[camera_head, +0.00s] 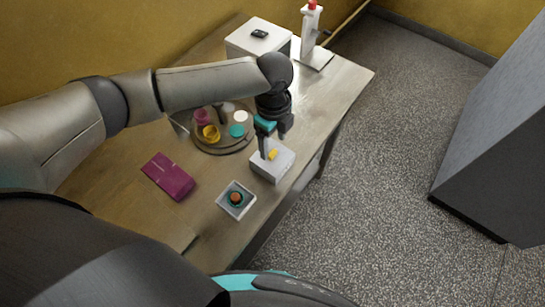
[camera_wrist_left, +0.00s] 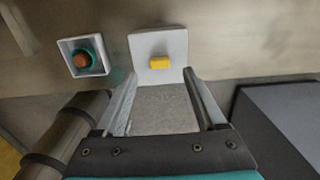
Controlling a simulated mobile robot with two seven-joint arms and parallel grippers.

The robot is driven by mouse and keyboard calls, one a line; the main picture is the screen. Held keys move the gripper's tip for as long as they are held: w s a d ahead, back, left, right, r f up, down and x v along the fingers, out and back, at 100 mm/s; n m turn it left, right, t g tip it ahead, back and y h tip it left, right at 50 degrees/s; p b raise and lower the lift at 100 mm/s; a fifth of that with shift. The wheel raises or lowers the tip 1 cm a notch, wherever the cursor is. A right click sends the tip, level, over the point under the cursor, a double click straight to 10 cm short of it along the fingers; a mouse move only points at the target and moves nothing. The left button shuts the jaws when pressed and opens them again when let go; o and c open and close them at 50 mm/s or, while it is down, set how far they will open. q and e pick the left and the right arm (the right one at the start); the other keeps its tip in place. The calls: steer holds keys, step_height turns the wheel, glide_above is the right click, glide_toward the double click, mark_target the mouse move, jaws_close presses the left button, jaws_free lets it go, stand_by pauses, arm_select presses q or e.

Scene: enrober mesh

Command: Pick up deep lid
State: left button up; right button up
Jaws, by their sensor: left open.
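The deep lid (camera_head: 271,167) looks like a white square block with a small yellow handle (camera_head: 272,155) on top, and it sits near the front edge of the wooden table. In the left wrist view the lid (camera_wrist_left: 146,47) lies ahead, with its yellow handle (camera_wrist_left: 159,63) between the lines of the fingers. My left gripper (camera_head: 273,146) is open and empty above the lid, pointing down. Its two fingers show apart in the left wrist view (camera_wrist_left: 160,74). I cannot tell whether a finger touches the lid. My right gripper is not in view.
An open white box (camera_head: 223,205) holding a teal ring and a brown ball stands beside the lid. A round tray (camera_head: 215,149) with small coloured pieces is behind. A magenta packet (camera_head: 169,177), a white case (camera_head: 258,38) and a white stand (camera_head: 309,38) are also on the table (camera_head: 330,84).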

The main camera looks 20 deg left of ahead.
mark_target(272, 153)
arm_select(q)
step_height(272, 153, down, 4)
steer(key=shift+a+f, duration=0.1)
steer(key=shift+c, duration=0.4)
jaws_close()
stand_by(0.3)
